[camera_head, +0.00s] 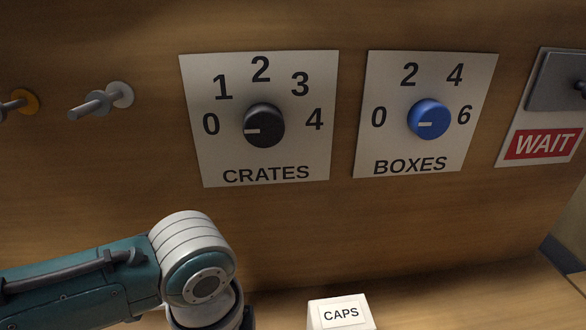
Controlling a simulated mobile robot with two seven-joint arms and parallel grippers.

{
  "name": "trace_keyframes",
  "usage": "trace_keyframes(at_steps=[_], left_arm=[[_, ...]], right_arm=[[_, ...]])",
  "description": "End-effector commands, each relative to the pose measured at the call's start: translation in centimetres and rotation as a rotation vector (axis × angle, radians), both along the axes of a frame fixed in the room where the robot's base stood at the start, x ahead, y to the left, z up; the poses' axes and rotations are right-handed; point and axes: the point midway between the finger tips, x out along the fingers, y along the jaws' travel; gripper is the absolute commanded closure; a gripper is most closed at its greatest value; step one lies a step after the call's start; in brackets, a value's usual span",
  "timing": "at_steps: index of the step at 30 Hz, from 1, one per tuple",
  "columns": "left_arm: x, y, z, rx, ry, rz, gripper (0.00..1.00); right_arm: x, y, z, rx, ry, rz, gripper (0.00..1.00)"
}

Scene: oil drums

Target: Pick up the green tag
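No green tag shows in the head view. My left arm reaches in from the lower left, with its teal link and white joint in front of the wooden panel (430,220). Its gripper is below the bottom edge of the picture, so its fingers are hidden. My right arm and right gripper do not show. Two pegs stick out of the panel at the left, one with a white base (100,100) and one with a yellow base (18,103). Nothing is seen hanging on the visible parts of these pegs.
A black CRATES dial (263,125) and a blue BOXES dial (429,119) sit on white plates on the panel. A red WAIT sign (543,144) is at the right edge, below a grey plate (560,80). A white CAPS block (340,313) stands at the bottom.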

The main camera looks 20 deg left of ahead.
Motion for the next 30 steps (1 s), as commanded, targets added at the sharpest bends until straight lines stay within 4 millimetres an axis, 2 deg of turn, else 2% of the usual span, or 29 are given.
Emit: trace_keyframes(at_steps=[2,24,30], left_arm=[[0.01,-0.02,-0.01,0.0,0.0,0.0,0.16],[0.0,0.02,-0.03,0.0,0.0,0.0,0.98],[0.0,0.02,-0.02,0.0,-0.001,0.0,0.98]], right_arm=[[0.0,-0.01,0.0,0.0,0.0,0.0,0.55],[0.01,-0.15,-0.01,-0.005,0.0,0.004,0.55],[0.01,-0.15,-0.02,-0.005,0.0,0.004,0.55]])
